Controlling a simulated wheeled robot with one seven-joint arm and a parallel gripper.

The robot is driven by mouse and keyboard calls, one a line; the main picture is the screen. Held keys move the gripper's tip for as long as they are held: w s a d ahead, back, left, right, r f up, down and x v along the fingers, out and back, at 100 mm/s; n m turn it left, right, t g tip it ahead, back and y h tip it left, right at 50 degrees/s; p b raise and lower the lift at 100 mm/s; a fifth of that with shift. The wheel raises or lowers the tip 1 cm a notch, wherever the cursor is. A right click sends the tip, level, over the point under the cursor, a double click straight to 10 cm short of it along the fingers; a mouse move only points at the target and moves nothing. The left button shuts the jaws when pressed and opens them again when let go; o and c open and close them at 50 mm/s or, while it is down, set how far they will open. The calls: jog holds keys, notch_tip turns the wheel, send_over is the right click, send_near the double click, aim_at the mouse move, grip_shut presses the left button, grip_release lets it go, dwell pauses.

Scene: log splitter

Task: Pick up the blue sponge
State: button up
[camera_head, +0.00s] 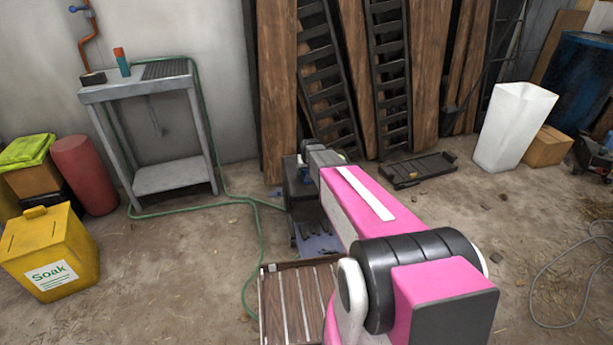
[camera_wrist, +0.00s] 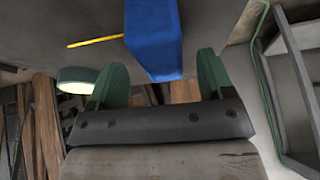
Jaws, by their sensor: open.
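The blue sponge (camera_wrist: 154,38) shows in the wrist view at the top middle, as a long blue block on a grey surface (camera_wrist: 220,30). Its near end appears in the space between the two green fingertips of my gripper (camera_wrist: 160,72), with a gap on each side. My gripper is open and holds nothing. Whether the fingers reach down beside the sponge cannot be told. In the head view my pink arm reaches forward and hides most of the spot at its end; a small blue patch there is too small to identify.
A yellow stick (camera_wrist: 95,41) and a pale round object with a green side (camera_wrist: 78,78) are near the sponge. In the head view, a grey metal table (camera_head: 135,90), a yellow bin (camera_head: 50,250), a slatted wooden piece (camera_head: 290,310) and a white bin (camera_head: 513,125) stand around.

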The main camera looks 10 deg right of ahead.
aim_at(306, 172)
jog(key=x, duration=0.4)
jog(key=shift+a+r, duration=0.1)
jog(key=shift+f, duration=0.2)
jog(key=shift+f, duration=0.15)
jog(key=c, duration=1)
